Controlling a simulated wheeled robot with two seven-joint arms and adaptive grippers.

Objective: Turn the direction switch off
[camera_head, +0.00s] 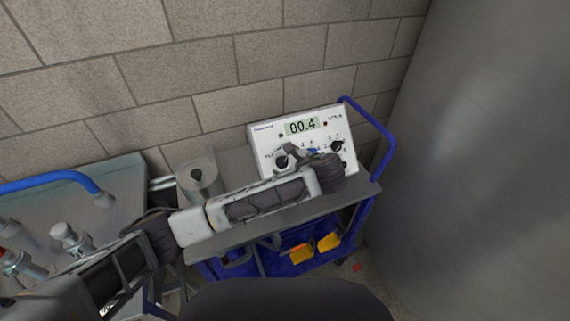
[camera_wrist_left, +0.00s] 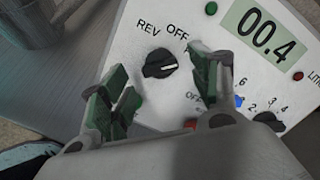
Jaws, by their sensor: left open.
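The white control box (camera_head: 262,135) stands on the cart against the wall, its display reading 00.4. In the left wrist view the direction switch (camera_wrist_left: 160,63) is a black round knob with a white pointer line. REV and OFF are printed above it, and the line points right, away from both words. My left gripper (camera_head: 290,153) is open in front of the box. In the left wrist view its green-padded fingers (camera_wrist_left: 162,75) stand apart, one on either side of the knob; contact cannot be told.
The box also has a second black knob (camera_head: 337,146), a blue control (camera_wrist_left: 239,101) and a red one (camera_wrist_left: 191,124). A grey cylinder (camera_head: 200,180) stands left on the blue-railed cart (camera_head: 375,125). A large steel tank (camera_head: 480,150) closes off the right. Metal fittings (camera_head: 70,238) lie left.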

